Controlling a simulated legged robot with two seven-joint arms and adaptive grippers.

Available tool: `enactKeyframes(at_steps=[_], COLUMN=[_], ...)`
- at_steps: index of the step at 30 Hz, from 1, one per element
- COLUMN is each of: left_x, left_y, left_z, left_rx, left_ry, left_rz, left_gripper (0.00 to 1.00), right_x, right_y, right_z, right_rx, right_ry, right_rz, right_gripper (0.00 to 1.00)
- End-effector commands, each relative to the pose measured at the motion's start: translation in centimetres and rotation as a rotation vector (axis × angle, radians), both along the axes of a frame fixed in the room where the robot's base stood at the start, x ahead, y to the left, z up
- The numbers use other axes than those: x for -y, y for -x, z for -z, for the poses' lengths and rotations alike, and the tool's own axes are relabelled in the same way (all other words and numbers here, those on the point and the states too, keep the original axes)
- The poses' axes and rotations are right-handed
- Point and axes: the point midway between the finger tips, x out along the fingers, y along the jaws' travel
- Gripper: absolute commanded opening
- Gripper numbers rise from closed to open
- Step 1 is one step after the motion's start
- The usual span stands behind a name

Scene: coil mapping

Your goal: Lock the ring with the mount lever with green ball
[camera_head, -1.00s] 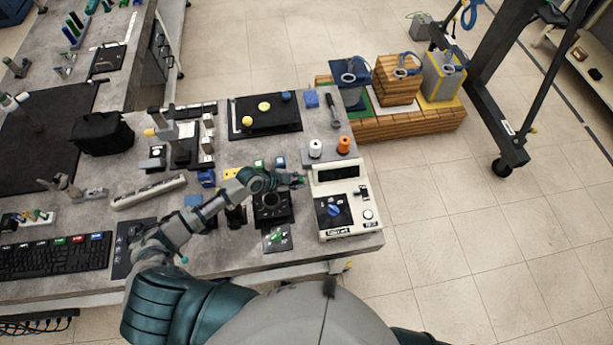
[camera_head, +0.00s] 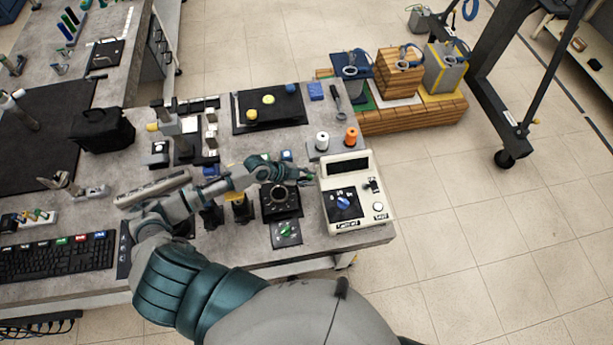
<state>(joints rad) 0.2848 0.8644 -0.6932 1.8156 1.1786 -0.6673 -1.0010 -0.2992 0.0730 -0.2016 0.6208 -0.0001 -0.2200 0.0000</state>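A dark square mount (camera_head: 281,214) stands near the front right of the grey table, with a round metal ring (camera_head: 279,195) on top. A small green spot (camera_head: 310,179), possibly the lever's green ball, shows beside my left fingertips. The lever itself is too small to make out. My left gripper (camera_head: 306,174) reaches across just behind the ring, its tips close to the white console's left edge. Whether its fingers are open, or touch the green spot, I cannot tell. My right gripper is not in view.
A white console (camera_head: 345,167) stands right of the mount. A plate with a green knob (camera_head: 287,232) lies in front. A keyboard (camera_head: 55,258) lies at left. My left forearm passes over small blocks.

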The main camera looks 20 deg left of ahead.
Motion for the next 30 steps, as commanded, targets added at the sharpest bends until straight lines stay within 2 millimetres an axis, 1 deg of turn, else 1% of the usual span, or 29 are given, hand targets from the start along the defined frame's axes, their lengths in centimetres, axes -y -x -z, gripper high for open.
enactKeyframes(at_steps=[1,2,3,8,11,14,17,24,30], left_x=[0.4,0.3,0.3,0.0,-0.3,-0.8,-1.8,-4.9,-6.4], left_y=[0.3,0.3,0.2,0.1,0.1,0.4,1.1,3.7,5.1], left_z=[0.2,0.1,0.1,0.0,0.0,-0.4,-1.4,-4.9,-7.0], left_rx=[-0.005,-0.005,-0.004,-0.001,0.000,0.000,0.002,-0.002,-0.003], left_ry=[0.004,0.004,0.004,0.004,0.005,0.004,0.001,-0.002,0.000], left_rz=[0.006,0.005,0.005,0.002,0.002,0.000,0.001,0.002,0.003], left_gripper=[0.42,0.49,0.51,0.51,0.51,0.51,0.51,0.51,0.51], right_x=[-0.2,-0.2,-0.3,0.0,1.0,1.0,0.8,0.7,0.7], right_y=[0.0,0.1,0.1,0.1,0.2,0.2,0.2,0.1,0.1], right_z=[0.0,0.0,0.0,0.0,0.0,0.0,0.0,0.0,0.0], right_rx=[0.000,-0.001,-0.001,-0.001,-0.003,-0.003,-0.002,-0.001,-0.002], right_ry=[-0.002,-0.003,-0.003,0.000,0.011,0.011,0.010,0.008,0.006], right_rz=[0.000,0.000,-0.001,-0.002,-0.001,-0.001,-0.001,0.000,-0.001], right_gripper=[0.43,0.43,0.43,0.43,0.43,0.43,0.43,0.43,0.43])
